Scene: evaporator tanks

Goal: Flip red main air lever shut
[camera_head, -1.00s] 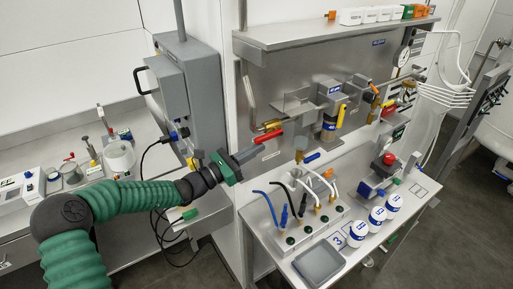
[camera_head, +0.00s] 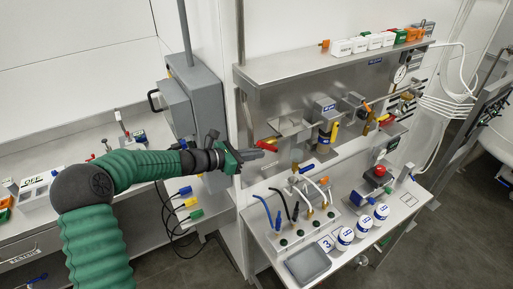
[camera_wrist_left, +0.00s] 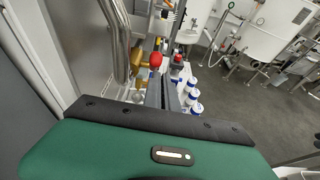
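The red lever (camera_head: 264,143) sits on a brass valve at the left end of the metal back panel in the head view. In the left wrist view its red end (camera_wrist_left: 155,59) shows beside the brass valve body (camera_wrist_left: 139,72). My left gripper (camera_head: 260,153) comes in from the left, with its grey fingers close together just below and in front of the lever. The fingers (camera_wrist_left: 165,94) also show in the wrist view, to the lower right of the red end. They look shut with nothing between them. I cannot tell whether they touch the lever. My right gripper is out of view.
A grey box (camera_head: 190,100) stands behind my left arm. A steel shelf (camera_head: 300,66) overhangs the panel. Below, the bench holds hoses, a grey tray (camera_head: 307,264), white-and-blue containers (camera_head: 363,224) and a red button (camera_head: 380,170). The floor is open at the right.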

